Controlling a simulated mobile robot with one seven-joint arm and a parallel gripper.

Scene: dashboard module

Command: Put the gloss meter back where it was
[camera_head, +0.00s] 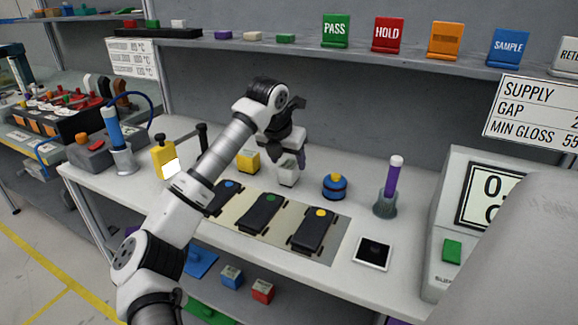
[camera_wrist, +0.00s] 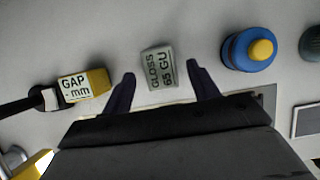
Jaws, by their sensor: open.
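The gloss meter (camera_wrist: 158,68) is a small light-grey block with a label reading "GLOSS 65 GU". In the head view the gloss meter (camera_head: 286,177) stands on the white bench, behind the mat with the dark panels. My gripper (camera_wrist: 161,74) is open, with one dark finger on each side of the meter in the wrist view. I cannot tell how far down the fingers reach or whether they touch it. In the head view my gripper (camera_head: 289,158) is directly above the meter and hides its upper part.
A yellow gap gauge (camera_head: 248,161) stands close left of the meter, and a blue pot with a yellow knob (camera_head: 334,186) to the right. Three dark panels (camera_head: 259,213) lie in front on a beige mat (camera_head: 283,243). A black-faced white square (camera_head: 373,253) lies right. A shelf (camera_head: 400,57) runs above.

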